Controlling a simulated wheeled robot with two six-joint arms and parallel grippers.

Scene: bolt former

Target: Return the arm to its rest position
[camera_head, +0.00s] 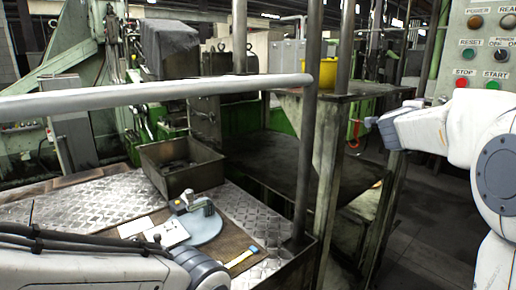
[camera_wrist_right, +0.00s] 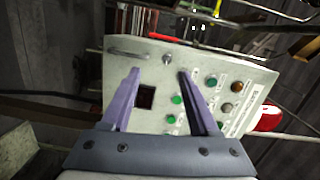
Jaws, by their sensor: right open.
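My right arm (camera_head: 430,130) reaches in from the right edge in the head view, in front of the control panel (camera_head: 485,50). In the right wrist view my right gripper (camera_wrist_right: 159,72) has its two purple fingers spread apart with nothing between them. Beyond the fingers is the control panel (camera_wrist_right: 235,75), tilted in the picture, with green buttons and a dark square window. I cannot tell how far the fingertips are from the panel. My left arm (camera_head: 100,268) lies along the bottom left of the head view. Its gripper is not visible.
A grey rail (camera_head: 150,90) crosses the head view and meets a dark post (camera_head: 307,130). A metal bin (camera_head: 180,165) and a round blue-grey plate (camera_head: 203,228) sit on the checkered metal bench. A yellow container (camera_head: 328,72) stands on a shelf. Floor shows at lower right.

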